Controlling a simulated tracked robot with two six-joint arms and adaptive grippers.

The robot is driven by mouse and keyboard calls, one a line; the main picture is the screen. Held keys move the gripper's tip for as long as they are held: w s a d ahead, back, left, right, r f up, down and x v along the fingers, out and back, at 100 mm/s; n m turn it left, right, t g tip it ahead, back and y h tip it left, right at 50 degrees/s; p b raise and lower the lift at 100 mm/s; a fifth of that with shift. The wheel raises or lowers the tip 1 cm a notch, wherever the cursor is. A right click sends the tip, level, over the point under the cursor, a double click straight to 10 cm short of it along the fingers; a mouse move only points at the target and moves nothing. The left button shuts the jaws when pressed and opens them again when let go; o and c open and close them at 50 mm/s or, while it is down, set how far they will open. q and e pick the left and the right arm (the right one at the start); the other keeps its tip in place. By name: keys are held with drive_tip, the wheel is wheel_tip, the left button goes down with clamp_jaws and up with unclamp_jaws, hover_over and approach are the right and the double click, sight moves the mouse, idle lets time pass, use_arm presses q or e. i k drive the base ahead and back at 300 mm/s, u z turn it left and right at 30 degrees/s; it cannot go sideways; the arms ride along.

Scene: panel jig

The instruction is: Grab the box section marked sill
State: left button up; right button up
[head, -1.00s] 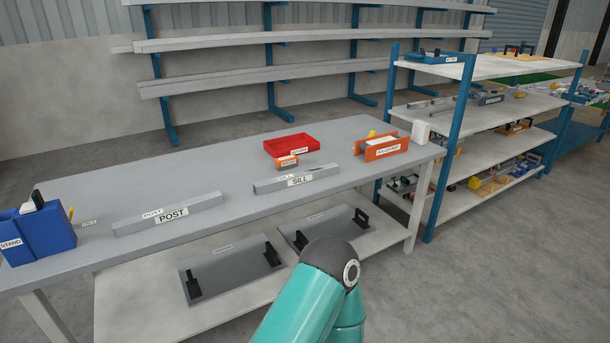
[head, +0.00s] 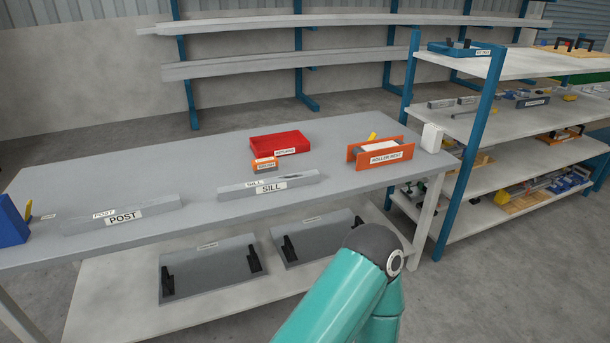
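The box section marked sill (head: 300,182) is a long grey bar lying on the grey workbench (head: 215,160), near its front edge. A white SILL label (head: 271,188) is on its front face. My teal arm comes in from the bottom of the head view, below and to the right of the bar and apart from it. Neither of my grippers shows in the head view.
A similar bar marked POST (head: 160,208) lies to the left. Handled trays (head: 210,274) lie on the lower shelf. Blue-framed shelving (head: 470,145) stands right.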

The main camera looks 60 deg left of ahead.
sight(300, 178)
drive_tip(key=z, duration=0.05)
drive_tip(key=i, duration=1.3)
drive_tip(key=u, duration=3.8)
drive_tip(key=i, duration=1.1)
drive_tip(key=z, duration=0.45)
